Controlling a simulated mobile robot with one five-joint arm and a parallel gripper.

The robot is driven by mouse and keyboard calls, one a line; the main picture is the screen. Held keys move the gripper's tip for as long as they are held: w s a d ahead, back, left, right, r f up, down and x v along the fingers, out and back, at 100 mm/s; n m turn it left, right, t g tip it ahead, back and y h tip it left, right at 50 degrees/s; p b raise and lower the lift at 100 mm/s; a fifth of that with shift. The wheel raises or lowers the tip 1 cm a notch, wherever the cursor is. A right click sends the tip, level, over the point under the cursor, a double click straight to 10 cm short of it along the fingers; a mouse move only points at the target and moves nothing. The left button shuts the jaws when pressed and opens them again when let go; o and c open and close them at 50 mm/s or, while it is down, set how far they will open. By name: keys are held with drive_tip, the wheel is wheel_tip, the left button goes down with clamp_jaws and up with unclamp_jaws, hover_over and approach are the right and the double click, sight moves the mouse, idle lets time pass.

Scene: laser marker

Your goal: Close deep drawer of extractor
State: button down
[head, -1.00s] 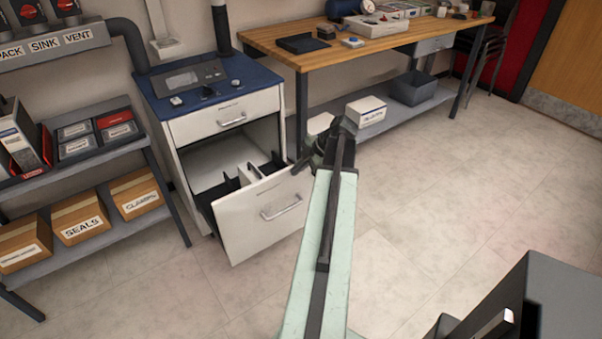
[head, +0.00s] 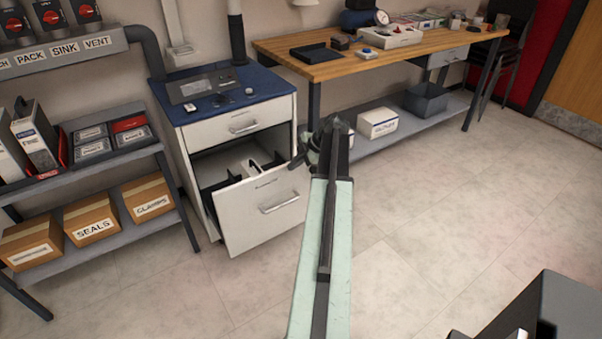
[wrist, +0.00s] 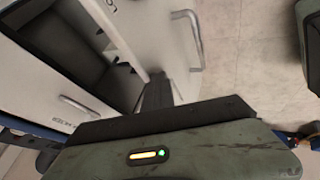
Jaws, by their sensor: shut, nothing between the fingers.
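The extractor is a white cabinet with a blue top (head: 262,88). Its deep drawer (head: 240,222) stands partly open below a shut upper drawer (head: 225,131), with dark dividers showing inside. My gripper (head: 298,162) is shut and empty at the right end of the deep drawer's upper edge; contact is unclear in the head view. In the wrist view, the deep drawer's front with its bar handle (wrist: 197,42) is at the top, and the dark fingers of my gripper (wrist: 157,90) are close to the drawer's edge. Whether they touch it is hard to tell.
A shelf (head: 110,237) with labelled boxes stands left of the extractor. A wooden workbench (head: 350,70) with a lower shelf is on the right, just beyond my arm. The tiled floor (head: 440,210) in front and to the right is clear.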

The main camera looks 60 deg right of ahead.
drive_tip(key=w+d, duration=0.4)
drive_tip(key=w, duration=0.6)
drive_tip(key=w+d, duration=0.4)
drive_tip(key=w, duration=0.6)
drive_tip(key=shift+w+d, duration=0.25)
drive_tip(key=shift+w, duration=0.15)
